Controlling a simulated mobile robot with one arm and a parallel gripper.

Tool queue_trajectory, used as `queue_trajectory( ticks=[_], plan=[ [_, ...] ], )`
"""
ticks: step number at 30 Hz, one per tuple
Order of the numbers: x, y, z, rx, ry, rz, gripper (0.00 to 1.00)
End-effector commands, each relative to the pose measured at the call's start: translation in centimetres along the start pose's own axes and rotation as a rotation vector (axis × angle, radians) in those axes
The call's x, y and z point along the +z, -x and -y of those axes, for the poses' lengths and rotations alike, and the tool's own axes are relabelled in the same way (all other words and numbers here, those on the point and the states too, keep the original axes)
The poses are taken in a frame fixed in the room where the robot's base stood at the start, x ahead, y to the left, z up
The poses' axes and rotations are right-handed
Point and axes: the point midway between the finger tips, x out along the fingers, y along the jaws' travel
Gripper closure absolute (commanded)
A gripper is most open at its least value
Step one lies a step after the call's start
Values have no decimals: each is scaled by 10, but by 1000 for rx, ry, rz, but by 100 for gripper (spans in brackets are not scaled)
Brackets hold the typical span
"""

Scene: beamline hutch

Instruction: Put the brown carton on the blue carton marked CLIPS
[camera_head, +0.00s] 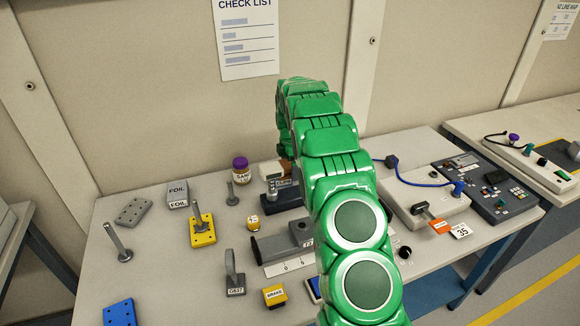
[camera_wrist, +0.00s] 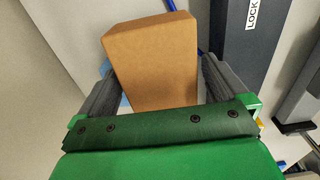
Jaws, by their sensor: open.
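The brown carton (camera_wrist: 155,62) shows in the wrist view, between the two dark fingers of my gripper (camera_wrist: 158,72). The fingers are open, one at each side of the carton. I cannot tell whether either finger touches it. A small patch of light blue shows at the carton's left side in the wrist view, too little to name. In the head view my green arm covers the middle of the bench and hides my gripper. I cannot make out a blue carton with the word CLIPS in either view.
A dark grey block marked LOCK (camera_wrist: 252,32) stands right of the carton. On the bench are a purple-lidded jar (camera_head: 241,172), a grey FOIL box (camera_head: 178,194), a yellow block with a post (camera_head: 202,232) and a yellow box (camera_head: 275,295).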

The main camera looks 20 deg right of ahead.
Motion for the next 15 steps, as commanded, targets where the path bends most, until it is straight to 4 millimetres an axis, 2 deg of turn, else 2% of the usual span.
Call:
queue_trajectory(
  ticks=[8,15],
  plan=[
    [0,23,-1,3,0,1,0],
    [0,65,-1,4,-1,0,0]
  ],
)
